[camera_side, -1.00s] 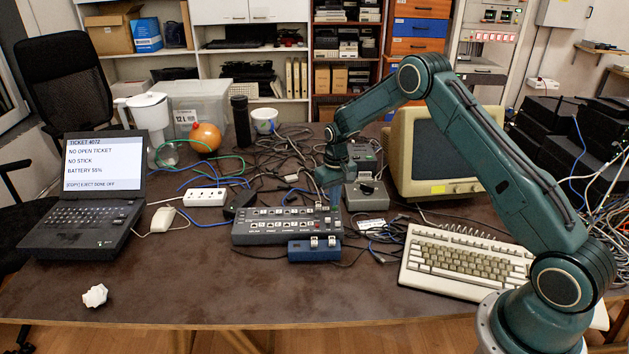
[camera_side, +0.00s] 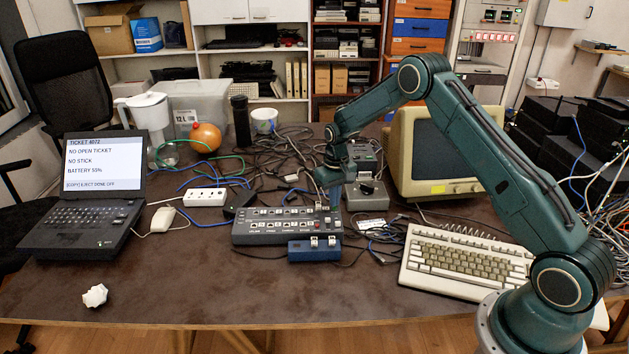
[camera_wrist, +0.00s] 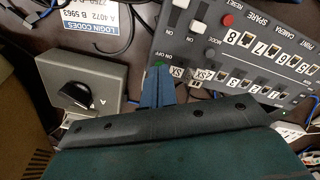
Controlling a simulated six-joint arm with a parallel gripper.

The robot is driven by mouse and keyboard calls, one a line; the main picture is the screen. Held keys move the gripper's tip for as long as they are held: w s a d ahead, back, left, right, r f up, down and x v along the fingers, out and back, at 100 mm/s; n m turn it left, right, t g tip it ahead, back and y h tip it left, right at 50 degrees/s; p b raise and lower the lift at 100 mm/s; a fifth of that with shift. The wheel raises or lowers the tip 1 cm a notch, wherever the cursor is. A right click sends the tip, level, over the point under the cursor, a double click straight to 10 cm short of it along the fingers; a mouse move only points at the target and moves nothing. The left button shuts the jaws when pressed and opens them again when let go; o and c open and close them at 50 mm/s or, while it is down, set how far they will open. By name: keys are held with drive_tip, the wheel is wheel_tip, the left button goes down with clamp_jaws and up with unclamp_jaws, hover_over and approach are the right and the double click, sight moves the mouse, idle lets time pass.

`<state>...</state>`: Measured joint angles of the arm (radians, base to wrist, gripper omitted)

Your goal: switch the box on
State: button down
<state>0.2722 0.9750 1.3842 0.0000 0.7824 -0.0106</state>
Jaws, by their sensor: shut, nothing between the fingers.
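The box is a dark grey unit with rows of ports and printed labels (camera_side: 268,237), lying on the table in the middle of the side view. In the wrist view its panel (camera_wrist: 228,62) shows a red button marked RESET (camera_wrist: 227,20), a white switch (camera_wrist: 196,27) marked ON, and an ON OFF label beside my fingertips. My gripper (camera_wrist: 158,72) is shut and empty, its blue fingers together at the panel's edge by that label. A small green spot shows at the tips. I cannot tell whether they touch. In the side view my gripper (camera_side: 335,202) is over the box's right end.
A blue box (camera_side: 314,250) stands against the front of the grey box. A grey box with a black knob (camera_wrist: 76,94) sits close by. A paper label (camera_wrist: 98,20) and loose cables surround them. A laptop (camera_side: 85,205) is at left, a keyboard (camera_side: 465,262) at right.

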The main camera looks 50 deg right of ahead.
drive_tip(key=shift+f, duration=0.45)
idle(0.6)
drive_tip(key=shift+r, duration=2.5)
drive_tip(key=shift+r, duration=0.15)
